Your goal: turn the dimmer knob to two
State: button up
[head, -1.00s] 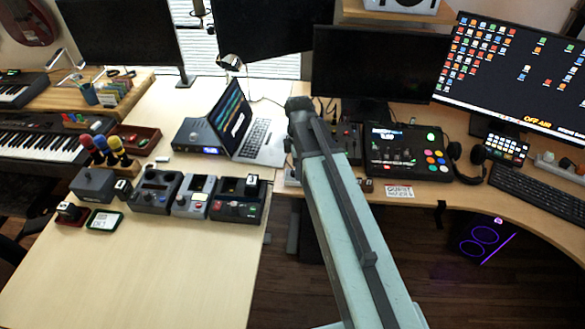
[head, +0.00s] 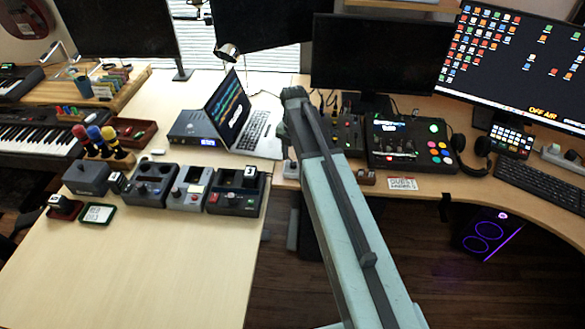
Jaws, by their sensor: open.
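I cannot pick out the dimmer knob or any number marks with certainty. Several small control boxes with knobs and buttons stand on the left desk, among them a dark one (head: 152,186), a grey one (head: 188,190) and a dark one with a red button (head: 233,203). My gripper (head: 293,94) is at the far end of the raised arm, in front of the dark monitor and right of the laptop. Its fingers are small and hard to make out; it is open, with nothing seen in it.
An open laptop (head: 258,134) and an audio box (head: 196,130) stand left of my arm. A mixer (head: 348,134) and a button console (head: 408,147) are to its right. The left desk's front (head: 130,265) is clear. Dark floor (head: 400,235) lies between the desks.

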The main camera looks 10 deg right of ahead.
aim_at(293, 165)
notch_tip(293, 165, down, 3)
jog(key=shift+r+b, duration=0.15)
jog(key=shift+b, duration=0.55)
jog(key=shift+r, duration=0.1)
grip_shut()
